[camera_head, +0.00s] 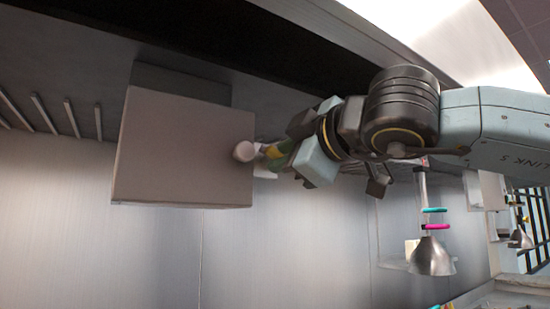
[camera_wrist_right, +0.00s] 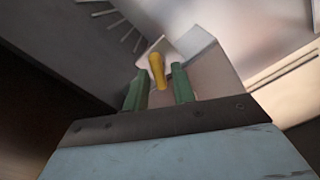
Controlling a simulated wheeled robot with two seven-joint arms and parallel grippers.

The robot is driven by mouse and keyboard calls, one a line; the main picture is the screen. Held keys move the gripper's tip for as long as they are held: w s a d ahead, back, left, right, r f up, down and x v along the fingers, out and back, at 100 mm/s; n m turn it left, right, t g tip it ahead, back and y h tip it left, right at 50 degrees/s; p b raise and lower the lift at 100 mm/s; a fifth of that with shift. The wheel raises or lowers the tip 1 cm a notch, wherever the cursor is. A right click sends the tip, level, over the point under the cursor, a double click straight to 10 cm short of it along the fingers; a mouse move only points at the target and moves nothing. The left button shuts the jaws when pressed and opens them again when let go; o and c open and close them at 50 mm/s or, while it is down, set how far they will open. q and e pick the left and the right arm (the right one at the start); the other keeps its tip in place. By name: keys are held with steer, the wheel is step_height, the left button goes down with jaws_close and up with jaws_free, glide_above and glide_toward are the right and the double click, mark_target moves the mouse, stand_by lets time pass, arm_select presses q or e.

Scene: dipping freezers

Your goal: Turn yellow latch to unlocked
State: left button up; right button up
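The yellow latch (camera_wrist_right: 157,70) shows in the right wrist view as a short rounded handle in front of a pale plate on the grey box. It lies between the two green fingertips of my right gripper (camera_wrist_right: 159,83), with a gap visible on both sides. In the head view my right gripper (camera_head: 273,155) reaches in from the right to the right side of the grey box (camera_head: 180,150), by a pale round knob (camera_head: 244,151). There the fingers largely hide the latch. I cannot tell whether the fingertips reach fully around it. My left gripper is not in view.
The box is mounted on a metal wall (camera_head: 300,250) below a dark recess. Slats (camera_head: 70,117) are at the left. Hanging metal lamps (camera_head: 431,258) with coloured rings are at the lower right. The space below my right arm looks free.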

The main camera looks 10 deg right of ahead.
steer(key=shift+s+r, duration=0.1)
steer(key=v, duration=0.7)
stand_by(0.4)
